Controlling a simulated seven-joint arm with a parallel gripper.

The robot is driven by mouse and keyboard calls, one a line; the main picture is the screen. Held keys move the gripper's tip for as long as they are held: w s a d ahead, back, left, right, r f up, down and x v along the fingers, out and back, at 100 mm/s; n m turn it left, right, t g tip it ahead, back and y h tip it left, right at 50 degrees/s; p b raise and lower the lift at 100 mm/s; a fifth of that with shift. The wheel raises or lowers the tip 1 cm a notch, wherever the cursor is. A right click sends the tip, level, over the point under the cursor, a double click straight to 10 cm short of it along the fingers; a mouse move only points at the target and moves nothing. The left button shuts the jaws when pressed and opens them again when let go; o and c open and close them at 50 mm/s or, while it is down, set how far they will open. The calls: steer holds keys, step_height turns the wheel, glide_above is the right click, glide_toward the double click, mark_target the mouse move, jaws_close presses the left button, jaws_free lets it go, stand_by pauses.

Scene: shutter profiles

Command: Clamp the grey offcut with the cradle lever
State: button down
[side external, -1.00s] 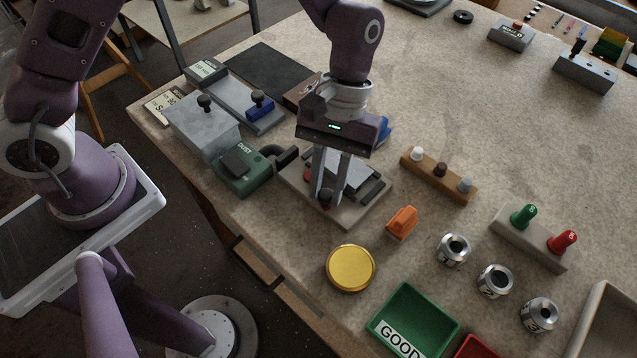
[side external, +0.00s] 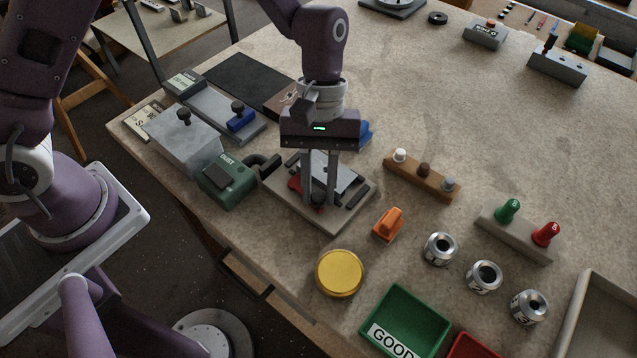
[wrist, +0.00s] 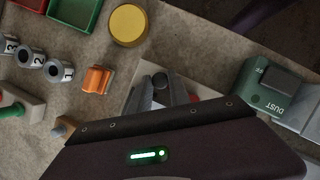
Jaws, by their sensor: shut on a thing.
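The cradle (side external: 335,223) is a pale base plate with dark rails, on the bench in the middle of the side view. A flat light grey piece, apparently the grey offcut (side external: 347,177), lies in it, partly hidden behind my fingers. My gripper (side external: 318,203) points down over the cradle's near part. It is shut on the dark round knob of the cradle lever (side external: 319,208). A red part (side external: 294,184) shows just left of my fingers. In the wrist view the knob (wrist: 160,80) sits between my fingertips (wrist: 160,88), and my gripper body hides most of the cradle.
A green DUST box (side external: 228,183) with a black pipe stands close left of the cradle. An orange block (side external: 387,224), a yellow disc (side external: 340,273) and a wooden peg strip (side external: 422,176) lie to the right and front.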

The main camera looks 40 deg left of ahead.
steer(key=c, duration=1.2)
jaws_free()
steer(key=shift+c, duration=0.2)
steer(key=v, duration=0.7)
steer(key=shift+r, duration=0.15)
steer(key=s+a+r+m+t+y, duration=0.1)
steer(key=s+a+r+m+t, duration=0.4)
steer(key=a+r, duration=0.65)
steer(key=s+a+r+m+t+y, duration=0.1)
steer(key=s+a+r+m+t, duration=0.1)
steer(key=s, duration=0.9)
steer(key=a+r+t, duration=0.1)
steer(key=a+t, duration=0.1)
steer(key=a, duration=0.1)
steer(key=shift+y, duration=0.4)
